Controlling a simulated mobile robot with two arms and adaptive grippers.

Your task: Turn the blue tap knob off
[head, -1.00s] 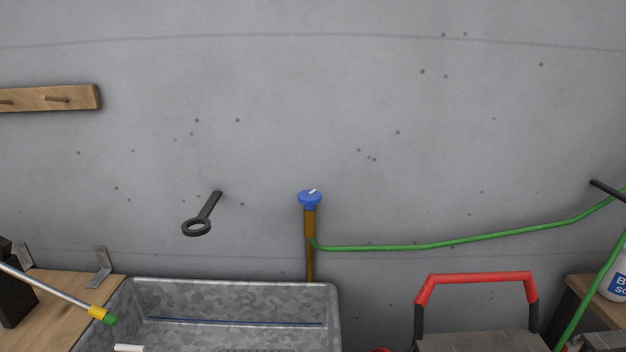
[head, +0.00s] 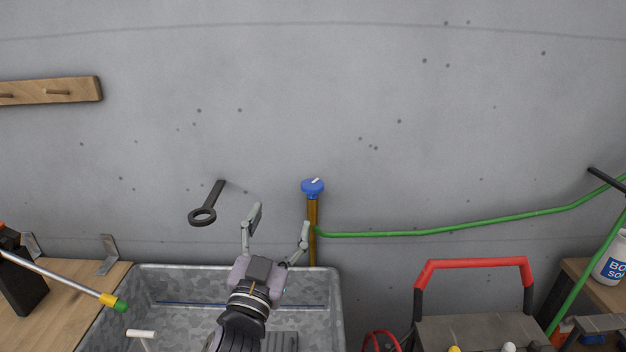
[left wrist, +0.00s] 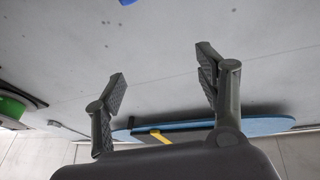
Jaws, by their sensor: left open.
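The blue tap knob (head: 312,187) sits on top of an upright brass-coloured pipe (head: 313,215) against the grey wall. A white mark shows on the knob's top. My left gripper (head: 279,222) is open and empty, over the metal tub, to the left of the pipe and a little lower than the knob in the picture. It does not touch the knob. In the left wrist view the open fingers (left wrist: 160,78) frame bare wall, and a small blue piece, perhaps the knob (left wrist: 128,2), is cut off at the top edge. My right gripper is not in view.
A galvanised tub (head: 180,272) stands below. A black ring holder (head: 203,216) sticks out of the wall at left. A green hose (head: 450,228) runs right from the pipe. A red-handled box (head: 475,264) stands at right. The wall above the knob is clear.

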